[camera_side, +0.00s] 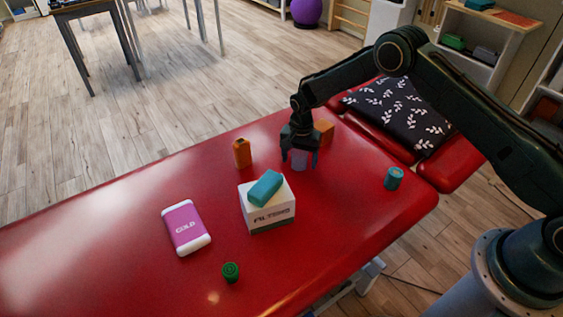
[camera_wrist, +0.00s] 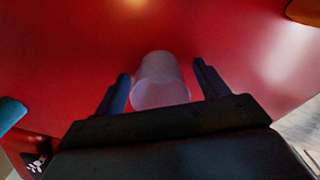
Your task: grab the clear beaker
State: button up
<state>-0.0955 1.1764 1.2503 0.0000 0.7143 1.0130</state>
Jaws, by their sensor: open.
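The clear beaker (camera_side: 299,160) stands on the red treatment table (camera_side: 340,220), under my gripper (camera_side: 300,157) in the side view. It looks pale and translucent. In the wrist view the beaker (camera_wrist: 160,82) lies between the two dark fingers of my gripper (camera_wrist: 162,90). The fingers are spread, with a gap visible on each side of the beaker. The gripper's palm hides nothing of the beaker's top in the wrist view, but in the side view the gripper covers its upper part.
An orange block (camera_side: 324,132) stands close behind the beaker. An orange bottle (camera_side: 242,153), a white box (camera_side: 267,211) with a teal block (camera_side: 266,188) on top, a pink cold pack (camera_side: 186,227), a green cap (camera_side: 231,272) and a teal roll (camera_side: 394,178) are spread around.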

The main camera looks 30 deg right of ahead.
jog(key=shift+c, duration=0.2)
jog(key=c, duration=1)
jog(key=shift+r, duration=0.1)
jog(key=shift+c, duration=0.2)
notch_tip(320, 180, up, 20)
dwell(0.4)
